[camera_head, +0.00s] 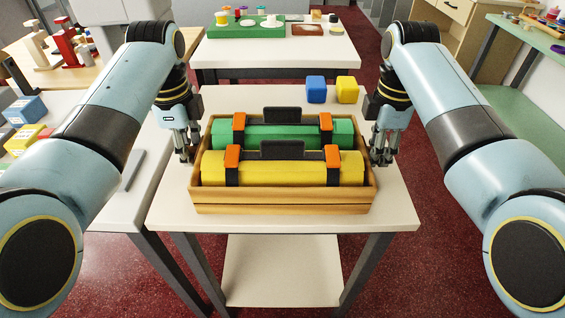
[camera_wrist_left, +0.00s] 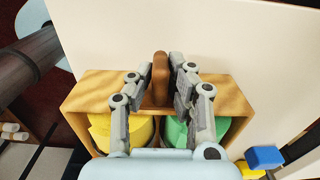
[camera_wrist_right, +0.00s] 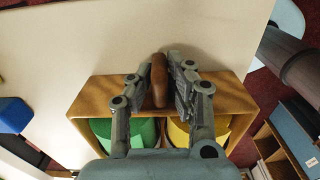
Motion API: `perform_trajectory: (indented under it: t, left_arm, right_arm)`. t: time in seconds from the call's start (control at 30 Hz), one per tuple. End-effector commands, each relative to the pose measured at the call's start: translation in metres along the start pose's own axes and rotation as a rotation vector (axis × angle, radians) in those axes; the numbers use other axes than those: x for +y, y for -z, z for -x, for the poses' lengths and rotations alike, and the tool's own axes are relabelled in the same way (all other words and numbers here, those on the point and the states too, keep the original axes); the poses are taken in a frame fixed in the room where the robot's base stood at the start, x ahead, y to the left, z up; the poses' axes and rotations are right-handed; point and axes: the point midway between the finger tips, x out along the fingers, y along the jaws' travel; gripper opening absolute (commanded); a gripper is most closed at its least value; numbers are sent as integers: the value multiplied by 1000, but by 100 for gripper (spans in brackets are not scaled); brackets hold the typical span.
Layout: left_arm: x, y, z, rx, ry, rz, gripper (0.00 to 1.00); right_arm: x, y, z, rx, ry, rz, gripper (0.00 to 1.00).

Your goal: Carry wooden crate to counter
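The wooden crate (camera_head: 282,202) appears to rest level on a small white table (camera_head: 390,208). Inside lie a green roll (camera_head: 280,135) and a yellow roll (camera_head: 275,166), each with dark bands and orange clips. My left gripper (camera_head: 186,158) is at the crate's left end, its fingers close on both sides of the brown handle (camera_wrist_left: 160,78). My right gripper (camera_head: 381,160) is at the right end, its fingers likewise around the other handle (camera_wrist_right: 159,80). Both appear shut on the handles; the fingertips' contact is partly hidden.
A blue block (camera_head: 315,89) and a yellow block (camera_head: 347,90) stand behind the crate. A farther white table (camera_head: 230,56) holds a green tray (camera_head: 240,30). Another white surface (camera_head: 120,205) adjoins on the left. Red floor (camera_head: 460,210) is open on the right.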

Motion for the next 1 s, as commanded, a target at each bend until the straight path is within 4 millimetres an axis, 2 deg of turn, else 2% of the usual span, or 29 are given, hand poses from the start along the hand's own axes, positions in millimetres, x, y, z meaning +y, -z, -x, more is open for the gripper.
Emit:
perform_trajectory:
  t: [0.07, 0.67, 0.87, 1.0]
  left_arm:
    - [0, 0, 0, 0, 1, 0, 0]
    - [-1, 0, 2, 0, 3, 0, 0]
    - [-1, 0, 14, 0, 5, 0, 0]
    - [-2, 0, 28, 0, 7, 0, 0]
  right_arm:
    - [0, 0, 0, 0, -1, 0, 0]
    - [1, 0, 2, 0, -3, 0, 0]
    - [1, 0, 14, 0, -5, 0, 0]
    - [2, 0, 28, 0, -7, 0, 0]
